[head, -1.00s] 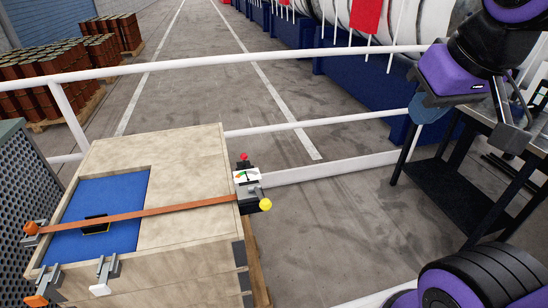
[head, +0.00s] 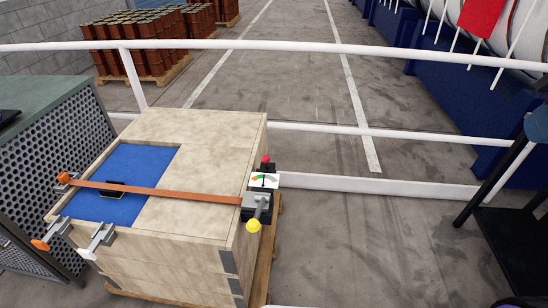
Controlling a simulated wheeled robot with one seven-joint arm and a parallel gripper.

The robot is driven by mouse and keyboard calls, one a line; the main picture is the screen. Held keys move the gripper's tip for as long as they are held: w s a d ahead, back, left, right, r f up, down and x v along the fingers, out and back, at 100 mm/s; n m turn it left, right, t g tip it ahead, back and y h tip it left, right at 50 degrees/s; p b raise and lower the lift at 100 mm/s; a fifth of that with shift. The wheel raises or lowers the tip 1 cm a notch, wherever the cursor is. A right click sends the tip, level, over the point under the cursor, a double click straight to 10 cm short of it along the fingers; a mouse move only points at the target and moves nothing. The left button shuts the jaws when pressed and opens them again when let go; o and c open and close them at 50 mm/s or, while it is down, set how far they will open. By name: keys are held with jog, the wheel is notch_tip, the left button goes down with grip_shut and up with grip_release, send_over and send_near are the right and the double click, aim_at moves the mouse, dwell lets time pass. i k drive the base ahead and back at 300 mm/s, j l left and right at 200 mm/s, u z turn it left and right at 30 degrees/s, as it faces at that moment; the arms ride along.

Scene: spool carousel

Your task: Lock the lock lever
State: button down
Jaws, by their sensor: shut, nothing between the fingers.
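A wooden crate (head: 200,205) has a dark tensioner (head: 258,208) with a white dial at its right edge. A grey lever ending in a yellow knob (head: 253,226) points down toward the front of the tensioner. A small red knob (head: 265,160) stands at its back. I cannot tell which of these is the lock lever. An orange-brown strap (head: 160,191) runs from an orange knob (head: 65,178) at the left edge across the crate to the tensioner. My gripper is out of view.
Two clamps sit on the crate's front edge, one with an orange tip (head: 40,245), one white (head: 87,254). A perforated cabinet (head: 60,160) stands close at left. A white railing (head: 330,182) runs behind. Floor right of the crate is clear (head: 370,245).

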aim_at(265, 159)
jog(key=i, duration=0.5)
jog(key=i+l, duration=0.15)
jog(key=i, duration=0.4)
jog(key=j+u, duration=0.05)
